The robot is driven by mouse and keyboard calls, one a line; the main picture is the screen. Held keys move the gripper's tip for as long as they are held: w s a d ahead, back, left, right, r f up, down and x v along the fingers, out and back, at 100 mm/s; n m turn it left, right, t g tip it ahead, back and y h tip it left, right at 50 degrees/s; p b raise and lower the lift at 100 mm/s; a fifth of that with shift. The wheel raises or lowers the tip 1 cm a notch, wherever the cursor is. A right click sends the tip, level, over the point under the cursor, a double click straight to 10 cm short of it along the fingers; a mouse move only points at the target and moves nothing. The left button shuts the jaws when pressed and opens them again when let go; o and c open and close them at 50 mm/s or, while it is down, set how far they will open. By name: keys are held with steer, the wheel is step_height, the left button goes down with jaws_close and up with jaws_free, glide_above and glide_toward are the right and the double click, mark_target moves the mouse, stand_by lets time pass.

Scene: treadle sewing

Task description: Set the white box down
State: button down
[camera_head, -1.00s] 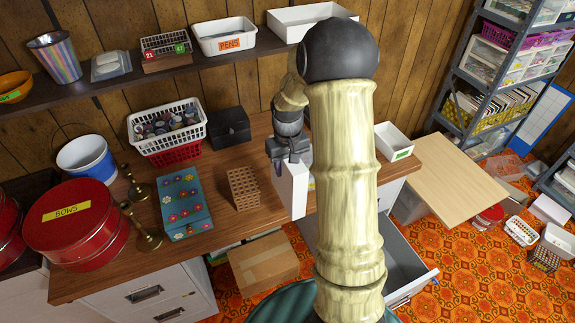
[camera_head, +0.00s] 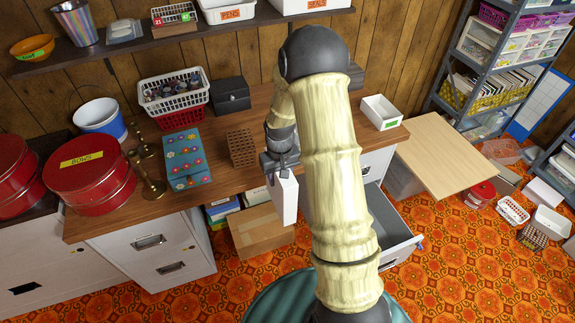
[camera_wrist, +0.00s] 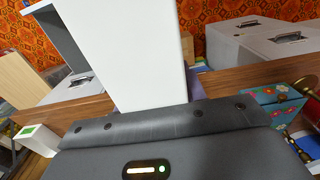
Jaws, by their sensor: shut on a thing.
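A tall, narrow white box (camera_head: 286,198) hangs below my gripper (camera_head: 281,170) in the head view, close to the front edge of the wooden desk (camera_head: 222,184). My gripper is shut on the upper end of the box. In the wrist view the white box (camera_wrist: 125,50) extends away from the dark gripper body (camera_wrist: 168,125); the fingertips are hidden. My arm covers the area just right of the box in the head view. I cannot tell whether the box touches the desk edge.
A brown perforated block (camera_head: 241,148) and a blue flowered box (camera_head: 186,160) stand left of the gripper. An open drawer (camera_head: 392,232) juts out at right. A white bin (camera_head: 380,112) stands on the desk's right end. A cardboard box (camera_head: 258,229) lies below.

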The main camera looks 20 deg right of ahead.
steer(key=s+a+f, duration=0.3)
steer(key=a+f, duration=0.2)
steer(key=f, duration=0.5)
steer(key=shift+a, duration=0.25)
steer(key=shift+f, duration=0.1)
